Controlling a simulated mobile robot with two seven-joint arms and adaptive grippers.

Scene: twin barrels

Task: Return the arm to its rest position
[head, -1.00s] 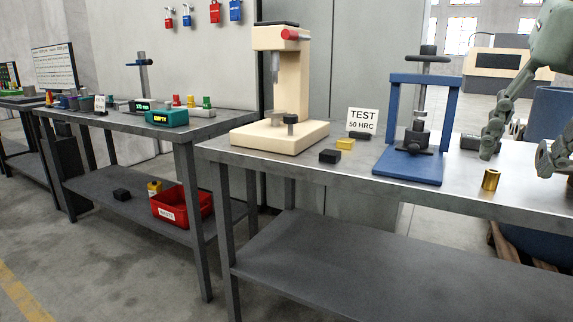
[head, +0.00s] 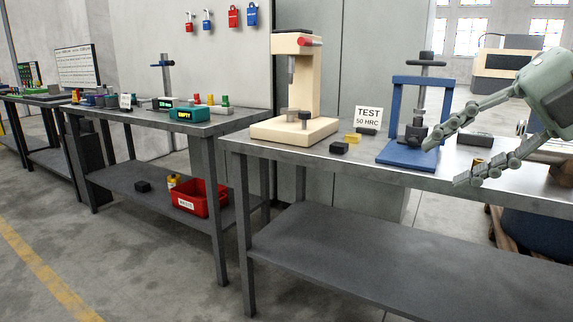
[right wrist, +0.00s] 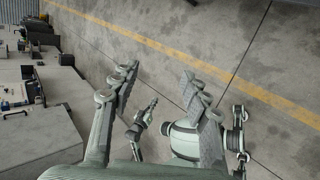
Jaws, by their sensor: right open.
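My right gripper (head: 446,161) comes in from the right in the head view. Its two fingers are spread wide and nothing is between them. It hangs over the right part of the near bench (head: 350,167), beside the blue press. In the right wrist view, the open fingers (right wrist: 159,75) point away over the concrete floor, with nothing held. A brass cylinder (head: 478,162) shows partly behind the lower finger; I cannot tell the gap between them. My left gripper does not show in the head view.
A blue press frame (head: 397,110) stands just left of my right gripper. A cream tester (head: 308,90), a TEST sign (head: 368,117) and small blocks sit farther left. A second bench (head: 150,125) has a red bin (head: 200,198) on its lower shelf. Floor in front is clear.

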